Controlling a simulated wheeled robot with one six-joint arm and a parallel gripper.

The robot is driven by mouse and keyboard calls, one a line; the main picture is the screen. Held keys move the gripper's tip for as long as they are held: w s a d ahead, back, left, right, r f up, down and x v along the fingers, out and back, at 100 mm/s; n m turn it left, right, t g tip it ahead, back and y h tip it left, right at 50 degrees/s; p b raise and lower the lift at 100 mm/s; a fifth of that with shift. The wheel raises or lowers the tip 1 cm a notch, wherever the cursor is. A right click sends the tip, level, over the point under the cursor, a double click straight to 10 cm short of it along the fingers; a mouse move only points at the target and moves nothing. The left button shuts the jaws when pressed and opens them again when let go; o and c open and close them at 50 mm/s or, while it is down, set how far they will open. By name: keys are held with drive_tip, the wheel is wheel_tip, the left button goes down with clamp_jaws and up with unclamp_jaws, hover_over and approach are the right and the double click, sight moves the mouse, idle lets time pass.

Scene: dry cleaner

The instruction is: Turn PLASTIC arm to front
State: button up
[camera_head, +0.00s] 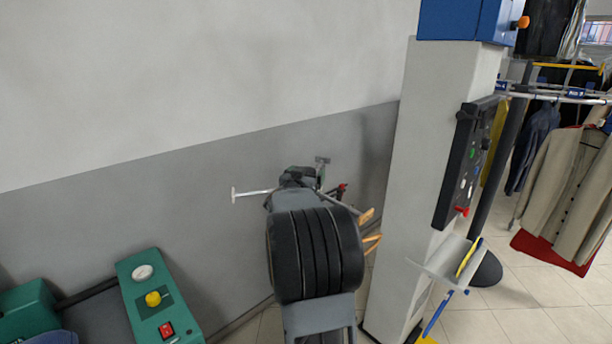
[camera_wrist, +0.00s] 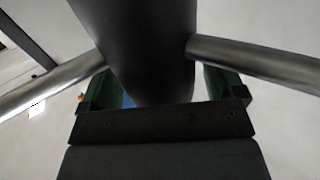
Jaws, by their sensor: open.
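In the head view several thin arms stick out around a spot behind my gripper (camera_head: 297,177). A pale metal arm (camera_head: 252,192) points left and ends in a small crossbar. Two arms have orange-brown tips, an upper tip (camera_head: 366,215) and a lower tip (camera_head: 373,240). No label reading PLASTIC is legible. In the wrist view a thick dark post (camera_wrist: 140,45) comes down between the two green-sided fingers of my open gripper (camera_wrist: 162,85). A left metal rod (camera_wrist: 50,84) and a right metal rod (camera_wrist: 255,60) pass across the fingers. I cannot tell whether anything touches.
A white pillar (camera_head: 405,190) stands close on the right with a dark control panel (camera_head: 467,165). A green control box (camera_head: 155,300) is at lower left. The grey wall (camera_head: 120,215) is behind. Hanging clothes (camera_head: 565,190) are at far right.

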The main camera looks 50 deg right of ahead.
drive_tip(key=shift+c, duration=0.4)
drive_tip(key=c, duration=1.2)
drive_tip(key=shift+w, duration=0.1)
